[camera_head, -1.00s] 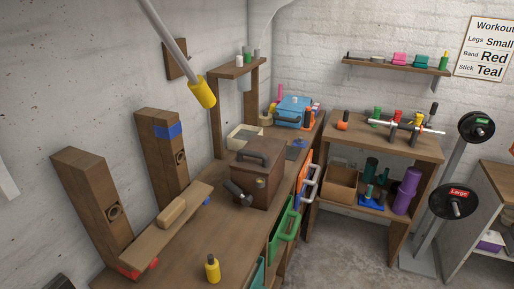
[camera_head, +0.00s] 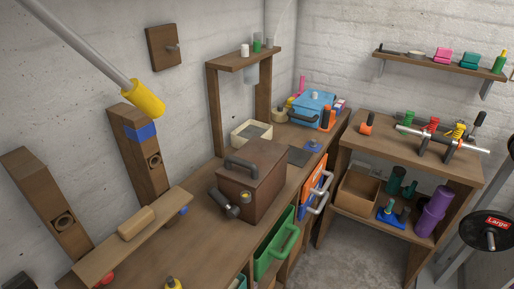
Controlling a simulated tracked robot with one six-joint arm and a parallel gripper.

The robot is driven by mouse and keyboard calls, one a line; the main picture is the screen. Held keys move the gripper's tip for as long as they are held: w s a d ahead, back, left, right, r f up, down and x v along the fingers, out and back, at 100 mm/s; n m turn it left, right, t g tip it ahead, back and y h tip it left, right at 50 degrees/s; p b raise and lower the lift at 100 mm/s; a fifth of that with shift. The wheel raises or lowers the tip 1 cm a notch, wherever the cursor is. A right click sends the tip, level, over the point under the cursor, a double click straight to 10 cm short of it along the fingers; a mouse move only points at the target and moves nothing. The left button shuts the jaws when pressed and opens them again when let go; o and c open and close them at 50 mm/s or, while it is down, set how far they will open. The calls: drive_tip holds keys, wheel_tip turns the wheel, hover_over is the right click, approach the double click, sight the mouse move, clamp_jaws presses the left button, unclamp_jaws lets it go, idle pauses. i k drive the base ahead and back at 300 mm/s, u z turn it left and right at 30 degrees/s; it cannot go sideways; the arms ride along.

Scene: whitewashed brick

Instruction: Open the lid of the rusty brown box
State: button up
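The rusty brown box (camera_head: 262,200) stands on the wooden workbench in the middle of the view. Its lid (camera_head: 255,160) is shut and carries a dark grey arched handle (camera_head: 242,163). A dark cylindrical piece with a grey end (camera_head: 226,203) lies at or sticks out from the box's front left side; I cannot tell if it is attached. A small yellow round part (camera_head: 245,196) shows on the front face. The inside of the box is hidden. My gripper is not in view.
A grey pole with a yellow end (camera_head: 146,98) slants in from the upper left. A wooden plank (camera_head: 140,235) lies left of the box. A shallow tray (camera_head: 251,133) and a blue box (camera_head: 313,108) stand behind it. A green crate (camera_head: 275,250) sits below the bench's right edge.

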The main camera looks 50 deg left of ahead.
sight(255, 153)
drive_tip(key=z, duration=0.05)
drive_tip(key=i, duration=2.45)
drive_tip(key=u, duration=3)
